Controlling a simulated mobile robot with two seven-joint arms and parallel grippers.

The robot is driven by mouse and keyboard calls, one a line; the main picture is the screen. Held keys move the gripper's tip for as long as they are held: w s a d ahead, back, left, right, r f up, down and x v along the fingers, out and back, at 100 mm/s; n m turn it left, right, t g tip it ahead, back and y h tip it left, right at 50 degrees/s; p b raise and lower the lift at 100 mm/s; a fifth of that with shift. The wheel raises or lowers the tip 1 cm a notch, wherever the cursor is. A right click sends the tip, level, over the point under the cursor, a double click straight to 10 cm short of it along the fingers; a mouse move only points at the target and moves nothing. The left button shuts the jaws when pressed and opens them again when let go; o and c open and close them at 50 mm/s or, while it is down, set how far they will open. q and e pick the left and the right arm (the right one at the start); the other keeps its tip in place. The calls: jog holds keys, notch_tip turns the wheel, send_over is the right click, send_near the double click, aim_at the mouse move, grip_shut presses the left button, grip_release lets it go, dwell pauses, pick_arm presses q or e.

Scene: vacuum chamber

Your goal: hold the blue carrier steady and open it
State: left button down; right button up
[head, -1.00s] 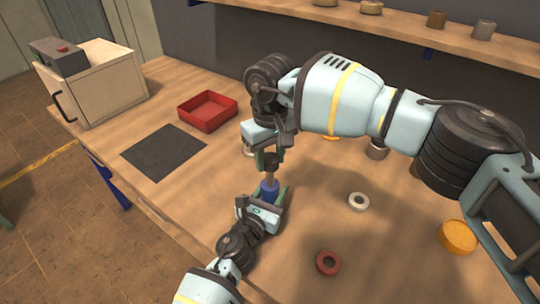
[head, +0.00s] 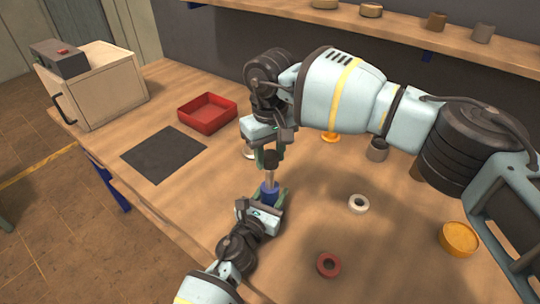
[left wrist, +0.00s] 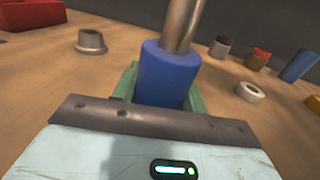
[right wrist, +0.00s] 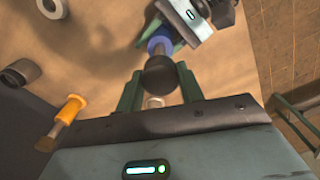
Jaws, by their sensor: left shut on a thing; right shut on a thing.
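The blue carrier (head: 268,190) stands upright above the table, a blue cylinder with a metal rod and a dark round knob (head: 270,158) on top. My left gripper (head: 270,197) is shut around the blue body from below; the left wrist view shows the blue body (left wrist: 168,72) between its green fingers, with the rod (left wrist: 184,25) rising out of it. My right gripper (head: 269,156) is above, shut on the dark knob; the right wrist view shows the knob (right wrist: 160,74) between its fingers, with the blue body (right wrist: 159,42) beyond. The knob hides part of the rod there.
A red tray (head: 229,114), a dark mat (head: 163,152) and a wooden box (head: 105,88) are at the left. My right arm covers the back middle.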

aim_at(266, 203)
pick_arm(q)
jog(key=shift+f, duration=0.1)
pick_arm(e)
jog(key=shift+r, duration=0.4)
jog(key=shift+r, duration=1.95)
pick_arm(q)
jog(key=c, duration=0.7)
grip_release()
jog(key=shift+s, duration=0.1)
jog(key=shift+s+a, duration=0.2)
jog(key=shift+s, duration=0.05)
pick_arm(e)
jog(key=shift+r, duration=0.2)
pick_arm(q)
jog(key=v, duration=0.4)
jog(key=shift+s+p, duration=0.15)
jog(key=shift+p, duration=0.25)
pick_arm(e)
jog(key=shift+r, duration=0.9)
pick_arm(q)
jog(key=v, duration=0.5)
jog(key=shift+s+a, duration=0.15)
jog(key=shift+s, duration=0.15)
jog(key=shift+s+a, duration=0.3)
jog(key=shift+s, duration=0.3)
